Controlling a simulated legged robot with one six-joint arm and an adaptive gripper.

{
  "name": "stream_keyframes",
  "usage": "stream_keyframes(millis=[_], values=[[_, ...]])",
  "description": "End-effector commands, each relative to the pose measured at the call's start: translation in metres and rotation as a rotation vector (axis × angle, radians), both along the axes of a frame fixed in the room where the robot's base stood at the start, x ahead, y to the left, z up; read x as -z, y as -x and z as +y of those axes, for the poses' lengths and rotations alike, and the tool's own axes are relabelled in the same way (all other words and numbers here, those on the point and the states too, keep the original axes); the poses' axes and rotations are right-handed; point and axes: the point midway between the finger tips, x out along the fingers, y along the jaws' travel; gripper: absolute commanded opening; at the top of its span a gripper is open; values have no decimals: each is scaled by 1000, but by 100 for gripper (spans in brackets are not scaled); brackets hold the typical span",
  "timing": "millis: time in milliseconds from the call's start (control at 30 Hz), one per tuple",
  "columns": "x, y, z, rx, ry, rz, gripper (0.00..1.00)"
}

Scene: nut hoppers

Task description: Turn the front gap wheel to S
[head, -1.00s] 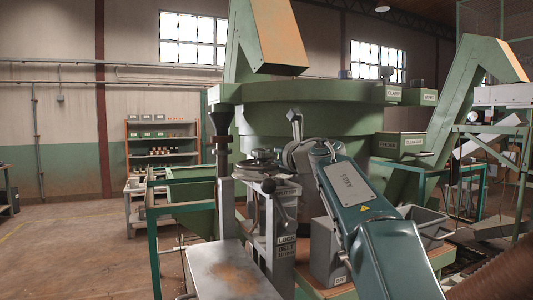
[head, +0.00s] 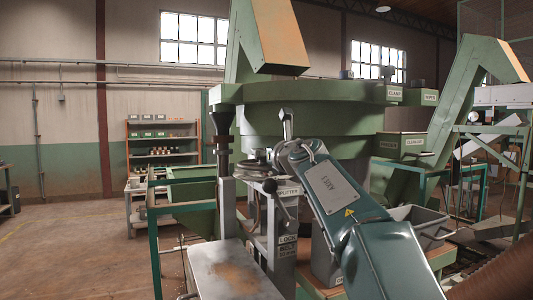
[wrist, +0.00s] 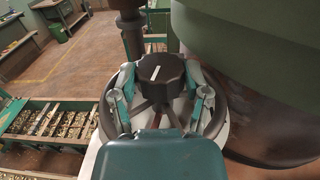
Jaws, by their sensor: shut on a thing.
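In the wrist view a dark fluted knob (wrist: 168,88) with a white mark on top sits over the middle of a round, dark-rimmed wheel. The mark points up the picture, tilted a little to the right. My gripper (wrist: 160,77) has one finger on each side of the knob and is shut on it. I take this knob to be the front gap wheel. No S or other letter around it is readable. In the head view the wheel (head: 256,163) shows partly beside the SPLITTER label, and my arm hides the fingers.
A large green drum (head: 300,122) stands behind the wheel, close on the right in the wrist view. Open floor lies left.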

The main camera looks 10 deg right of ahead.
Motion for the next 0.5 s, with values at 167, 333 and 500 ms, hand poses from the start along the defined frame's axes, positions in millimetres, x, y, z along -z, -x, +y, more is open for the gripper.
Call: stream_keyframes(millis=[167,333,500], values=[[4,-1,2,48,2,3,13],[3,-1,2,61,1,0,13],[3,-1,2,61,1,1,13]])
